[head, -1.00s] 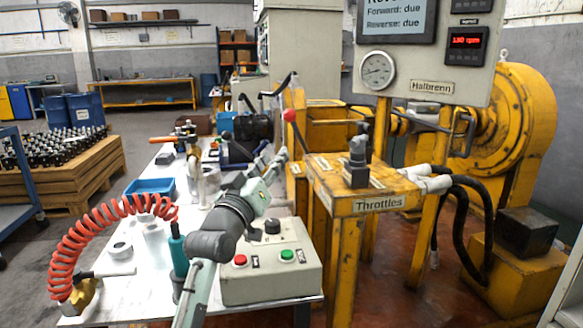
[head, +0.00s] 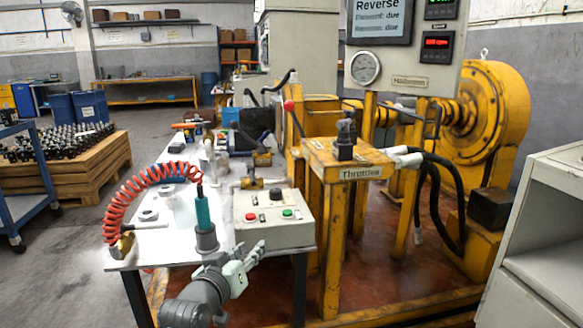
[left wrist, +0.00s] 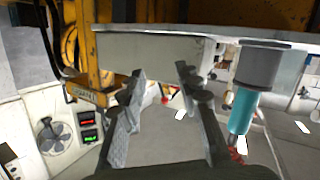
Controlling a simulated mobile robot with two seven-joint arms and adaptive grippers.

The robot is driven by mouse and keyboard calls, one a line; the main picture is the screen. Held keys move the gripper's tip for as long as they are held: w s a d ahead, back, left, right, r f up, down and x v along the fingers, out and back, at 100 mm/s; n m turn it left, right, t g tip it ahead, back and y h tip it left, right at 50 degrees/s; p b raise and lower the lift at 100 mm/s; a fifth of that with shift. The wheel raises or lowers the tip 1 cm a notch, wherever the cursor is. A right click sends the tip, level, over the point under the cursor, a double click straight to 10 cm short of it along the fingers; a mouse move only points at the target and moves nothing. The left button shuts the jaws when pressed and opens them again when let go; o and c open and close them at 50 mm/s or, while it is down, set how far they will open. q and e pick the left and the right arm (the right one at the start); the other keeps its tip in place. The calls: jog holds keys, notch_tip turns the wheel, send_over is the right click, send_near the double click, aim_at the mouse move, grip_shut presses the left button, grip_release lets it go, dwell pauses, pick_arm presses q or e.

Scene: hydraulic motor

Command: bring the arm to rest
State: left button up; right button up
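My left arm comes up from the bottom of the head view. My left gripper (head: 254,257) is in front of the bench's near edge, close to the push-button box (head: 272,219), with a teal tool (head: 203,212) to its left. In the left wrist view the two fingers of the gripper (left wrist: 160,74) stand apart with nothing held between them. The box's plain side (left wrist: 165,58) and the teal tool (left wrist: 241,110) also show there, upside down. Whether the fingers touch the box I cannot tell. My right gripper is not in view.
A red coiled hose (head: 122,200) arches over the left of the white bench (head: 135,262). The yellow throttle stand (head: 335,215), with a red-knobbed lever (head: 289,105), is to the right. A grey cabinet (head: 545,250) stands at the far right.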

pick_arm(q)
jog(key=s+a+f+g+y, duration=0.2)
jog(key=s+a+f+g, duration=0.15)
jog(key=s+f, duration=0.5)
jog(key=s+a+f+g+y, duration=0.1)
jog(key=s+a+f+g, duration=0.35)
jog(key=f, duration=0.75)
jog(key=s+a+f+g+y, duration=0.1)
jog(key=s+a+f, duration=0.2)
jog(key=s, duration=0.4)
jog(key=s+a+f+m+g+y, duration=0.1)
jog(key=s+a+f, duration=0.2)
jog(key=s, duration=0.5)
jog(key=s+a+f+g, duration=0.2)
jog(key=s+a+f, duration=0.1)
jog(key=s+f, duration=0.2)
jog(key=shift+s+a+f+m+y, duration=0.2)
jog(key=shift+s+m+y, duration=0.15)
jog(key=shift+s, duration=1.05)
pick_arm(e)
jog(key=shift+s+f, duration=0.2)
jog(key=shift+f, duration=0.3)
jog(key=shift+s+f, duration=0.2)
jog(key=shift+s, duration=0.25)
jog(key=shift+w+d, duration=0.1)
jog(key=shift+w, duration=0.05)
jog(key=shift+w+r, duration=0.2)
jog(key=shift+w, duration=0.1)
